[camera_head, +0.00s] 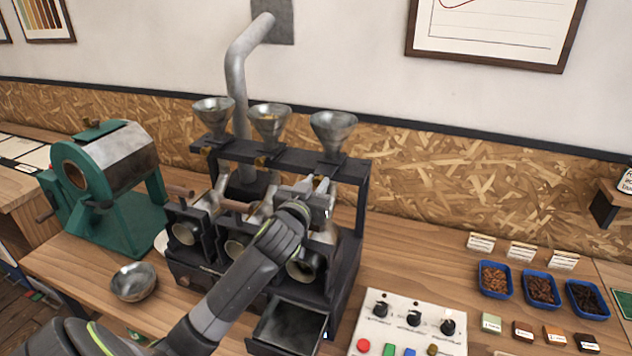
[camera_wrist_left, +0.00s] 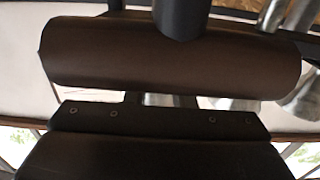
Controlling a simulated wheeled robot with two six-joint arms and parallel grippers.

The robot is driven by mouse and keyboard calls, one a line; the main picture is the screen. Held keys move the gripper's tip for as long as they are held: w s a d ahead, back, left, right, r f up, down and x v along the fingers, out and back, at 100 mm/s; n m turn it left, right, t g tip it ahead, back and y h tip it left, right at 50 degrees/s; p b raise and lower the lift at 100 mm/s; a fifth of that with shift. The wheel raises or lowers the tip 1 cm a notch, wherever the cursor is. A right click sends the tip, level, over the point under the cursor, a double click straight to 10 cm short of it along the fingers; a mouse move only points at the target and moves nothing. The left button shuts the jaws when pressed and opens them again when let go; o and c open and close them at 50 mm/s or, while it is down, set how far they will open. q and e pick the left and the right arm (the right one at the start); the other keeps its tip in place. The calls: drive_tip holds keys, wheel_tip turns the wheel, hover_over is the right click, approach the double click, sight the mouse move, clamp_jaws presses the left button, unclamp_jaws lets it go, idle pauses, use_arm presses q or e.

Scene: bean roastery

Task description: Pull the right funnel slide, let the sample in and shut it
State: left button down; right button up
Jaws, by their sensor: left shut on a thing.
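The right funnel (camera_head: 333,128) is a metal cone standing on the dark top rail of the small sample roaster (camera_head: 350,215). Its slide sits just below it, mostly hidden by my left gripper (camera_head: 318,184). How far out the slide stands cannot be told. In the left wrist view a dark brown cylinder (camera_wrist_left: 170,55) fills the upper middle, and the knob cannot be made out. My right gripper is out of view.
Wooden handles stick out at left. An open drawer (camera_head: 290,325) is below my arm. A control panel (camera_head: 408,325) and blue bean trays (camera_head: 541,289) are at right.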

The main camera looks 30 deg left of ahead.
use_arm(q)
drive_tip(key=c, duration=1.2)
unclamp_jaws()
drive_tip(key=shift+c, duration=0.2)
drive_tip(key=p+v, duration=0.1)
drive_tip(key=v, duration=1.6)
drive_tip(key=shift+s+d, duration=0.1)
